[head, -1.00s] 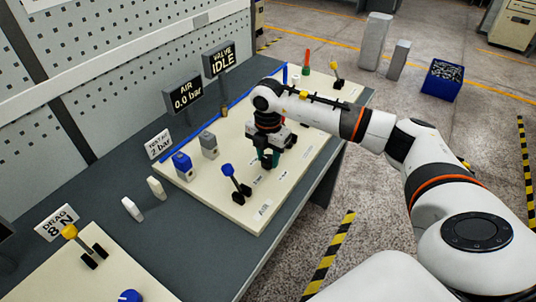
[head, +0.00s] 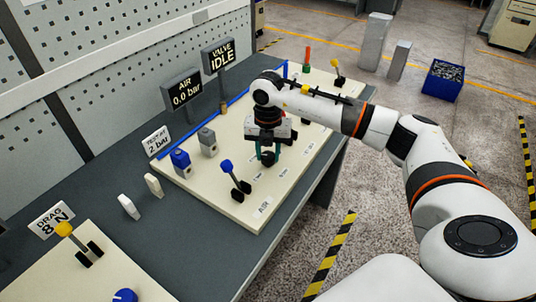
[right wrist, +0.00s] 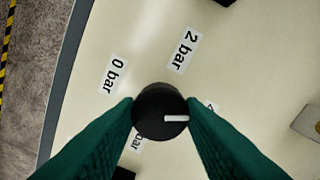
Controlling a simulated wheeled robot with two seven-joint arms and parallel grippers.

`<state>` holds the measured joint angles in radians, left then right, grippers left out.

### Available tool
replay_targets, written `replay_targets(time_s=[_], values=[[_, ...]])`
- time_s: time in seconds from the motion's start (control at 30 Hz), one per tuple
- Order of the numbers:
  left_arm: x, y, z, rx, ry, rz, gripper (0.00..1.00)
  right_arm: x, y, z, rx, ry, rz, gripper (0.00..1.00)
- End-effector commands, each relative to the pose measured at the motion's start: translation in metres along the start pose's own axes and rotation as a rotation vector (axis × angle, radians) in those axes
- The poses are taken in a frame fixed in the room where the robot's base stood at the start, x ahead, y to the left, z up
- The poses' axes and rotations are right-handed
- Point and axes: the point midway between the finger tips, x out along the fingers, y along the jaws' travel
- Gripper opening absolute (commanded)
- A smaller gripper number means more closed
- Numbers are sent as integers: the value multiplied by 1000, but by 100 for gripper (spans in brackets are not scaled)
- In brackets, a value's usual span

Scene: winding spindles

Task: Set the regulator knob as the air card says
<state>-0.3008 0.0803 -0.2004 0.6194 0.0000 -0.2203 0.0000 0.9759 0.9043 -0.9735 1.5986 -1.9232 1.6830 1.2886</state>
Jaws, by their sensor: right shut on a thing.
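The regulator knob (right wrist: 158,112) is round and black with a white pointer mark, which points right in the right wrist view. My right gripper (head: 268,153) is shut on it, one green finger on each side. The label "2 bar" (right wrist: 183,50) is above the knob and "0 bar" (right wrist: 113,75) is up-left. A label starting with 4 (right wrist: 211,107) and another ending in "bar" (right wrist: 138,143) are partly hidden by the fingers. The air card (head: 157,142) reads "TEST AT 2 bar". The air display (head: 182,94) reads 0.0 bar. My left gripper is out of view.
The cream panel (head: 222,212) lies on the grey bench (head: 190,250). A blue-handled lever (head: 233,175) stands near the knob. The valve display (head: 220,56) reads IDLE.

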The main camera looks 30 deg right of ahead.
Motion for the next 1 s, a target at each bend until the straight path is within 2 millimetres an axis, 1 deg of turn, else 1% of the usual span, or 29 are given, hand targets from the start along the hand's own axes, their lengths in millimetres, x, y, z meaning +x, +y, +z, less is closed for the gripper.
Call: replay_targets(time_s=[0.03,0.4,0.8,1.0], values=[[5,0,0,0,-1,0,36,1,0,-1,-42,3,-3,13],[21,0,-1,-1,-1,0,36,1,0,-1,-393,3,-2,13],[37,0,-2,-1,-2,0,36,0,0,-1,-767,4,-2,13],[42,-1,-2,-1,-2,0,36,0,0,-1,-921,6,-2,13]])
